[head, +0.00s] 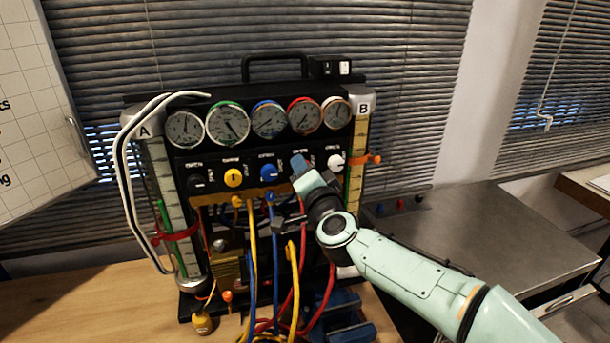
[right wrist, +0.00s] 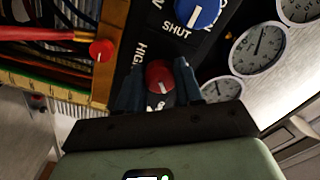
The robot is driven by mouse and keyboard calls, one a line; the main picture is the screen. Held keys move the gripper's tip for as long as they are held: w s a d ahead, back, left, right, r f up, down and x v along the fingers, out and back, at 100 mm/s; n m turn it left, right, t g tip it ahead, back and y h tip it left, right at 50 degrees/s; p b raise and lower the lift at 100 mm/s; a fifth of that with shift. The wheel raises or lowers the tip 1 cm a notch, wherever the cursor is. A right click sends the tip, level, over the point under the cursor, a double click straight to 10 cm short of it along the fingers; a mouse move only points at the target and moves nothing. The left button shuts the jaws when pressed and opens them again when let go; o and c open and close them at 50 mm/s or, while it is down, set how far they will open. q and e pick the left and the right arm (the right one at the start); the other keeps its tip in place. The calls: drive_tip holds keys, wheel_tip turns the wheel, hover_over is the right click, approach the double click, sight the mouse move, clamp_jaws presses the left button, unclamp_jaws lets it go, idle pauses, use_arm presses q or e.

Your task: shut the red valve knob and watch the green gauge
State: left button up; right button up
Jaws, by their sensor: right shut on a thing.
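The green gauge (head: 227,123) is the green-rimmed dial second from the left in the row on the black panel. Its face is unobstructed, and its dark needle seems to slant toward the lower right. The red valve knob (right wrist: 160,75) shows in the right wrist view between the two dark blue fingers of my right gripper (right wrist: 159,80). The fingers are closed on its sides. In the head view my right gripper (head: 299,167) reaches the panel below the red-rimmed gauge and hides the red knob. My left gripper is in neither view.
A blue knob (head: 268,172) sits just left of my gripper, a white knob (head: 335,161) to its right. A yellow knob (head: 233,177) is farther left. Yellow, blue and red hoses (head: 252,260) hang below. A grey metal worktop (head: 480,235) at right is mostly bare.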

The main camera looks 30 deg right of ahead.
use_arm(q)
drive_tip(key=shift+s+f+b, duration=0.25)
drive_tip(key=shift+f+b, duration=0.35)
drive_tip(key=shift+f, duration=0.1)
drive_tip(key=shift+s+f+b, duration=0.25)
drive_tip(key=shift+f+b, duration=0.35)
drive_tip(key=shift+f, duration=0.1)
use_arm(e)
drive_tip(key=shift+m, duration=4.2)
drive_tip(key=o, duration=1)
drive_tip(key=shift+o, duration=0.2)
use_arm(q)
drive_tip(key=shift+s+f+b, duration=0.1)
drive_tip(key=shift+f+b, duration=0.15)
drive_tip(key=shift+b, duration=0.05)
use_arm(e)
drive_tip(key=v, duration=1.3)
drive_tip(key=shift+s+a, duration=0.15)
